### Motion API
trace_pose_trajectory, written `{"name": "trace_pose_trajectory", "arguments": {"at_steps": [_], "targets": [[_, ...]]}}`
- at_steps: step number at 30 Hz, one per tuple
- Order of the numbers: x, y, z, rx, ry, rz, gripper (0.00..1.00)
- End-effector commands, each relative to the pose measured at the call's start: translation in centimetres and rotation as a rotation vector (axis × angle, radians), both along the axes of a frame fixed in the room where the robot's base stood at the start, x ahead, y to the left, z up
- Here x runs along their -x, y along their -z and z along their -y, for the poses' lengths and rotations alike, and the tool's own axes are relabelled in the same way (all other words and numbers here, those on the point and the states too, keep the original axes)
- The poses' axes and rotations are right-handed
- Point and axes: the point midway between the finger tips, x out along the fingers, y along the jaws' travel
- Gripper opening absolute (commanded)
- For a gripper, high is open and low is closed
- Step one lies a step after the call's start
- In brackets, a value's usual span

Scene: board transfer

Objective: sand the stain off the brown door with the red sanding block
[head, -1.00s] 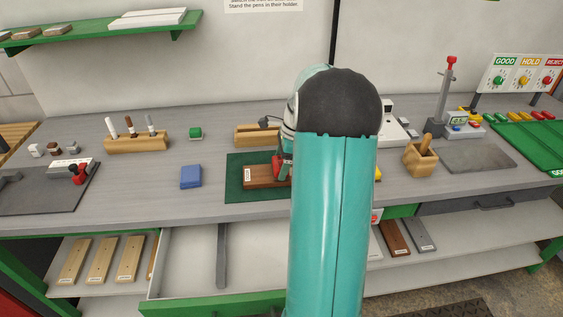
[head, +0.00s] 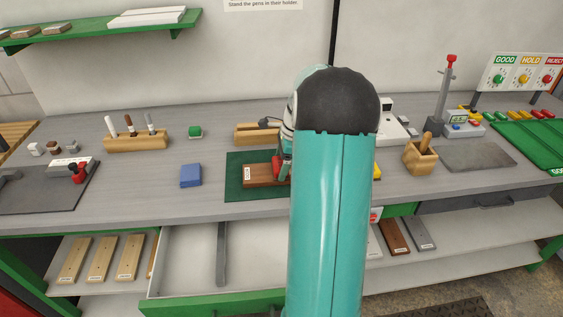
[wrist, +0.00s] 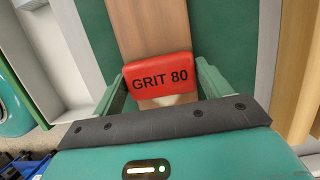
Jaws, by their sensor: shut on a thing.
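The brown door (head: 261,174) lies flat on a dark green mat (head: 234,189) on the workbench. My arm hides its right part in the head view. My gripper (wrist: 163,88) is shut on the red sanding block (wrist: 159,74), marked "GRIT 80" in the wrist view. The block is over the brown door (wrist: 148,25), which runs away under it. A paler patch shows on the door just below the block, between the fingers. I cannot tell whether this is the stain. In the head view the red block (head: 281,170) shows just left of my arm.
A wooden pen holder (head: 137,143) stands farther left. An open drawer (head: 200,265) juts out below the bench.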

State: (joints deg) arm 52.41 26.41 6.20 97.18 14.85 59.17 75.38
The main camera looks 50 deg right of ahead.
Motion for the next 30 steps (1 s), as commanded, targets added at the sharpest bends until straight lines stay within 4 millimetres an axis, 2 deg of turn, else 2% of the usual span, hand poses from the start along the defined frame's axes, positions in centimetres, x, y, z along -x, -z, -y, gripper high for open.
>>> {"name": "trace_pose_trajectory", "arguments": {"at_steps": [30], "targets": [[2.4, 0.1, 2.7, 0.001, 0.002, -0.004, 0.58]]}}
